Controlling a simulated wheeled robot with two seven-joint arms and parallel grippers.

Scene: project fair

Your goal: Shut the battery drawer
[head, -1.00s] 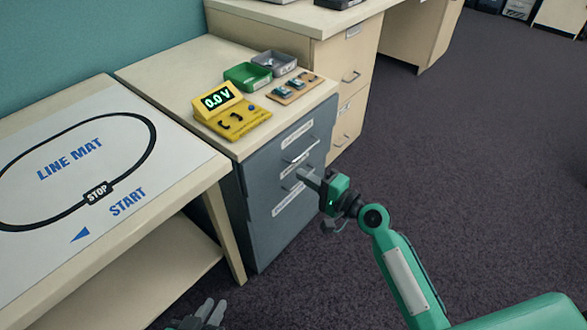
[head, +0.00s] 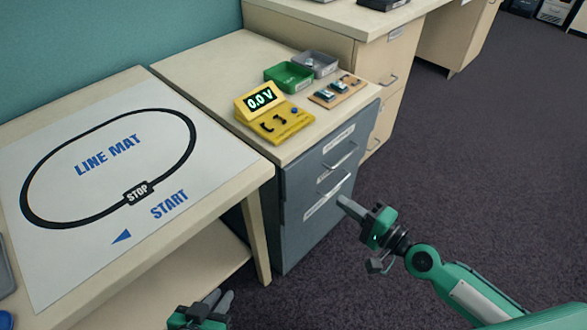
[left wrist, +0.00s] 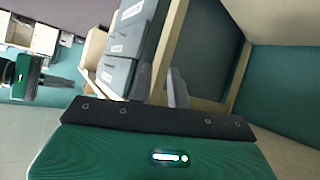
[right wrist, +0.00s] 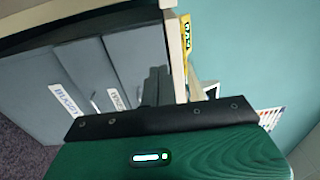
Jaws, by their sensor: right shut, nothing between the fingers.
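A grey drawer cabinet (head: 300,222) stands under a wooden top, with labelled drawer fronts and bar handles. The upper drawer front (head: 345,143) has a handle and label; a lower front (head: 318,206) has the same. No clear gap shows at the fronts. My right gripper (head: 350,207) is shut and empty, just in front of the lower drawer front; contact is unclear. The fronts also show in the right wrist view (right wrist: 87,80). My left gripper (head: 217,300) is open and empty, low before the table.
On the cabinet top are a yellow meter (head: 272,115) reading 0.0 V, a green bin (head: 288,78), a grey bin (head: 318,65) and a small board (head: 338,92). A line mat table (head: 75,215) stands left. Carpeted floor (head: 480,170) is clear at the right.

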